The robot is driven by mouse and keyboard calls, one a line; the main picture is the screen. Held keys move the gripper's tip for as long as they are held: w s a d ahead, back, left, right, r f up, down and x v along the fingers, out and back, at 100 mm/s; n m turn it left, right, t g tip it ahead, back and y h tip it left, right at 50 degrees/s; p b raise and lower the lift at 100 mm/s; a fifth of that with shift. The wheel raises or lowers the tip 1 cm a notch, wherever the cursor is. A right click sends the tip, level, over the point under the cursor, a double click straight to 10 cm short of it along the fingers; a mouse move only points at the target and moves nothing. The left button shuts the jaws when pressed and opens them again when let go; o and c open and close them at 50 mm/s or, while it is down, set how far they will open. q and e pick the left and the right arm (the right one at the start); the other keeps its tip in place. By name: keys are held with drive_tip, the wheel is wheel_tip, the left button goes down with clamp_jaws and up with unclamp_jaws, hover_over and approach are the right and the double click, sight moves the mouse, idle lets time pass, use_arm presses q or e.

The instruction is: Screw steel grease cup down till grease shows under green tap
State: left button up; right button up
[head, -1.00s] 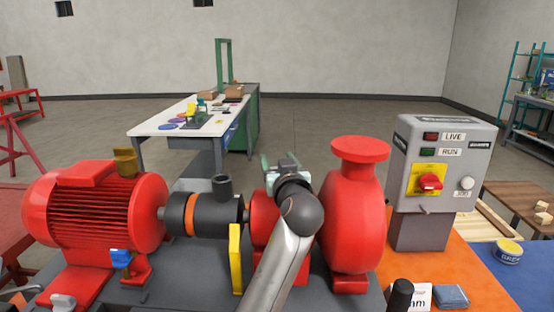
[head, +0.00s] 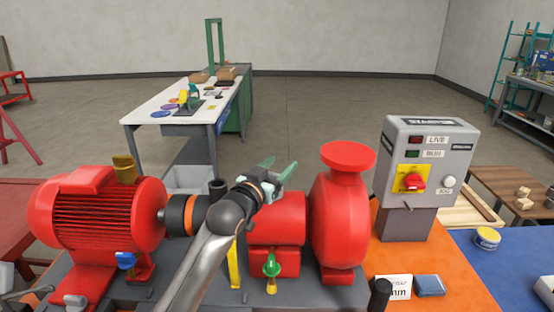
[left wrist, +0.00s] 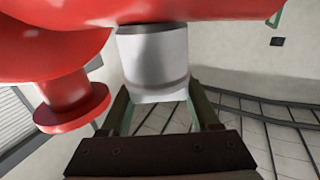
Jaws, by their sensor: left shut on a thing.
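My left gripper (head: 277,174) is in front of the red pump's bearing housing (head: 278,217), its pale green fingers pointing away to the upper right. In the left wrist view a steel grease cup (left wrist: 153,62), a plain grey cylinder with a darker band, sits against the red housing between my gripper's fingers (left wrist: 158,112). My right gripper is not in view.
A red motor (head: 97,215) stands left and a red pump casing (head: 342,222) right. A grey starter box (head: 425,165) stands on the orange top. A yellow tin (head: 487,239) sits on the blue mat. A yellow guard (head: 234,265) stands beside the tap.

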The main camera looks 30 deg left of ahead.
use_arm(q)
drive_tip(key=shift+h, duration=0.3)
drive_tip(key=o, duration=1.4)
drive_tip(key=shift+c, duration=0.2)
drive_tip(key=shift+d, duration=0.1)
drive_tip(key=s+b, duration=0.2)
drive_tip(key=s, duration=1)
drive_tip(key=shift+s+d, duration=0.2)
drive_tip(key=shift+d, duration=0.2)
